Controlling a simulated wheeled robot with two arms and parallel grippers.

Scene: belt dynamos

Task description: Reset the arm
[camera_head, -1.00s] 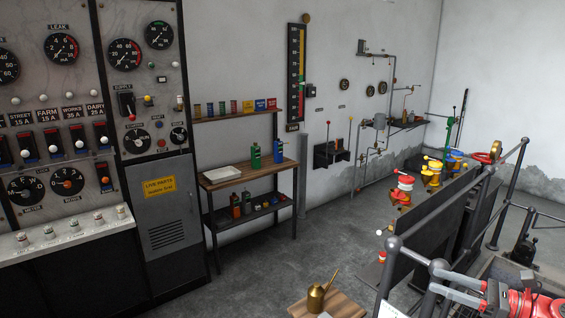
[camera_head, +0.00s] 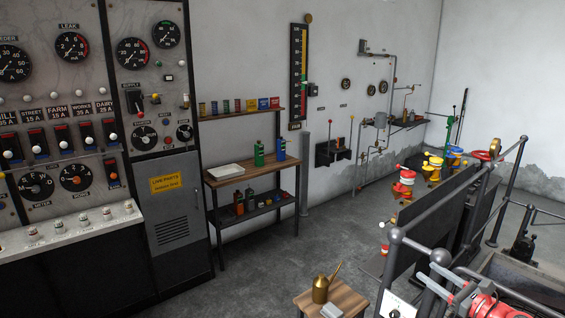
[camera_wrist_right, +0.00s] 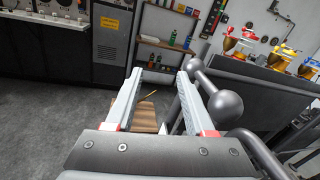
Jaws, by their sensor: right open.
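My right gripper (camera_head: 428,275) shows at the lower right of the head view, with pale grey fingers and a red body behind them. In the right wrist view my right gripper (camera_wrist_right: 160,74) has its two fingers well apart with nothing held between them. It is beside the dark grey rail (camera_head: 465,268) with its ball joint, and I cannot tell whether they touch. My left gripper is not in view.
A wooden stool (camera_head: 345,301) with a brass oil can (camera_head: 320,289) stands low in front. A shelf table (camera_head: 228,181) with bottles is by the wall. A switchboard (camera_head: 88,98) fills the left. The grey floor (camera_head: 255,268) between is clear.

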